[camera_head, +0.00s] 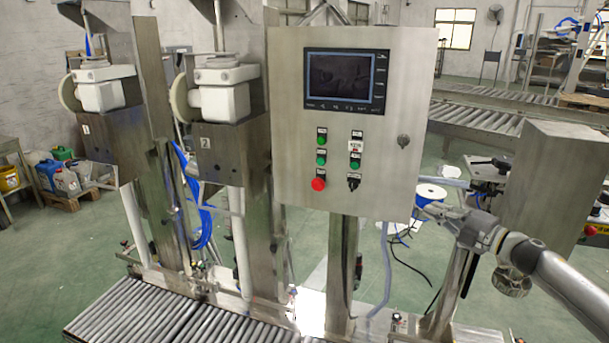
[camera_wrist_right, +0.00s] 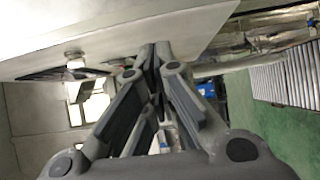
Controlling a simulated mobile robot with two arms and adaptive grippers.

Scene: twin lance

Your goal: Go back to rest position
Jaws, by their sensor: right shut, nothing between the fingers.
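My right arm comes in from the right in the head view. Its gripper (camera_head: 432,211) is just right of the lower right corner of the steel control panel (camera_head: 352,120). The fingers are closed together and hold nothing. In the right wrist view the fingertips (camera_wrist_right: 155,55) meet near the top middle, close to a pale flat surface; I cannot tell whether they touch it. My left gripper is in neither view.
The panel has a dark screen (camera_head: 346,78), several buttons and a red stop button (camera_head: 318,184). A roller conveyor (camera_head: 170,322) runs along the bottom left. Two filling units stand left. A steel box (camera_head: 552,185) stands behind my right arm. Green floor (camera_head: 60,250) is open at left.

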